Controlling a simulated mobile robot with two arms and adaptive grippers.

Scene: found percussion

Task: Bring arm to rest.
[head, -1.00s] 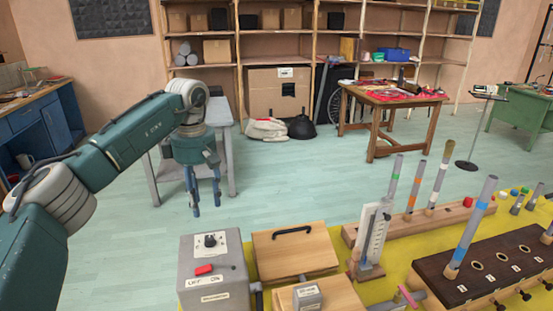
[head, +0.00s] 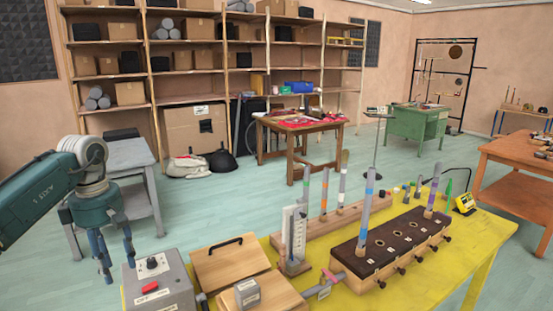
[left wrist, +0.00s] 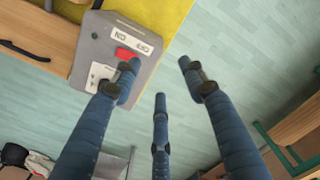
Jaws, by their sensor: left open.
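My left gripper (head: 103,262) hangs fingers down at the left of the head view, open and empty. It is over the floor, just left of the grey switch box (head: 158,287). In the left wrist view its three blue fingers (left wrist: 158,85) are spread apart with nothing between them. The grey box, with its red switch (left wrist: 126,54) and OFF/ON label, shows there at the upper left, close beside one finger. I cannot tell whether that finger touches it. My right gripper is not in view.
The yellow table (head: 462,245) bears wooden boxes (head: 228,262), a gauge stand (head: 293,240) and a dark block with upright tubes (head: 390,243). A grey side table (head: 128,155) stands behind my left arm. Shelves line the back wall. Open floor lies between.

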